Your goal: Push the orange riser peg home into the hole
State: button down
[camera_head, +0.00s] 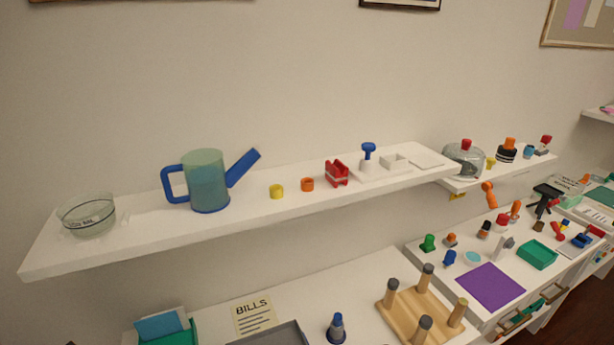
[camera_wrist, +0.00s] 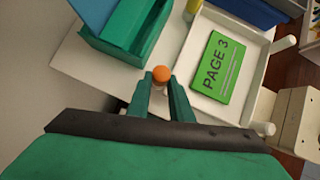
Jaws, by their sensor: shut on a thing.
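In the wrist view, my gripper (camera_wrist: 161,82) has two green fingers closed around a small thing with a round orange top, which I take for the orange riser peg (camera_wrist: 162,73). A pale part shows just below the orange top, between the fingers. The peg's lower end is hidden, and I cannot make out the hole or tell whether the peg is in it. My gripper does not show in the head view.
In the wrist view, a green open box (camera_wrist: 125,35) lies beyond the fingers to the left. A white tray (camera_wrist: 257,52) holding a green "PAGE 3" card (camera_wrist: 217,67) is at right. The head view shows a wall shelf (camera_head: 130,236) and a wooden peg base (camera_head: 408,312).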

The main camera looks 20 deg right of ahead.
jog(key=shift+f, duration=0.55)
jog(key=c, duration=1.5)
grip_release()
jog(key=c, duration=0.3)
jog(key=shift+r, duration=0.2)
jog(key=shift+r, duration=0.85)
jog(key=shift+r, duration=2.5)
jog(key=shift+w, duration=0.1)
